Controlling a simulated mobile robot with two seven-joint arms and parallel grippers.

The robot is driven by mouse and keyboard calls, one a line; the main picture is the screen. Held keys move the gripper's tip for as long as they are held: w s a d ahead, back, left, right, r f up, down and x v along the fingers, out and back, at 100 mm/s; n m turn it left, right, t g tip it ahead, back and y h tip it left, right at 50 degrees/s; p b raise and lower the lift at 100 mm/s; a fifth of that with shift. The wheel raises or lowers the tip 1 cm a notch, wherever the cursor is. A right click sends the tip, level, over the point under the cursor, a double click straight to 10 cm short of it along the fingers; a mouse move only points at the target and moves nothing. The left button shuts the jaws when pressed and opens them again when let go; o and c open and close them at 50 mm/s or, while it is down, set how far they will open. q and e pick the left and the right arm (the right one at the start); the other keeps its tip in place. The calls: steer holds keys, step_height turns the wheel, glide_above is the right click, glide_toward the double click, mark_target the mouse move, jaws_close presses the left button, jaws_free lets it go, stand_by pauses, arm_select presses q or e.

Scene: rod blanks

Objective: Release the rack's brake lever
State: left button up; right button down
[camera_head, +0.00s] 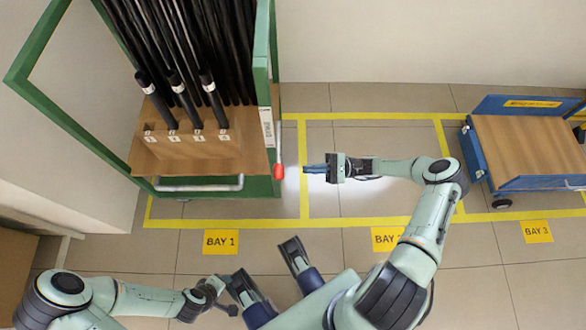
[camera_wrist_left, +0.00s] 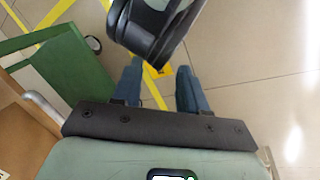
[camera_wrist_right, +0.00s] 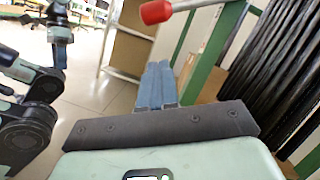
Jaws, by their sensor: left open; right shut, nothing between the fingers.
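The rack (camera_head: 205,151) is a green frame with a wooden shelf and black rods, standing in the bay marked BAY 1. Its brake lever (camera_head: 278,171) is a thin metal rod with a red knob, at the rack's right front side. The red knob also shows at the top of the right wrist view (camera_wrist_right: 156,11), ahead of the fingers. My right gripper (camera_head: 305,169) is shut and empty, a short way right of the knob, apart from it. My left gripper (camera_wrist_left: 160,88) is open and empty; its fingers stand apart over the floor in the left wrist view.
A blue cart (camera_head: 525,150) with a wooden deck stands in the bay at the right. The middle bay's floor (camera_head: 385,140) is clear apart from my right arm. A metal handle (camera_head: 200,187) runs along the rack's front. A wall is left of the rack.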

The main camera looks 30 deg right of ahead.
arm_select(q)
steer(key=shift+s+d+r+g+p, duration=0.35)
steer(key=shift+s+r, duration=0.1)
steer(key=shift+s, duration=0.15)
arm_select(e)
steer(key=w+a+r, duration=0.1)
steer(key=a+r, duration=0.3)
steer(key=a, duration=0.2)
steer(key=shift+a, duration=0.15)
arm_select(q)
steer(key=shift+r, duration=0.1)
arm_select(e)
steer(key=shift+r, duration=0.15)
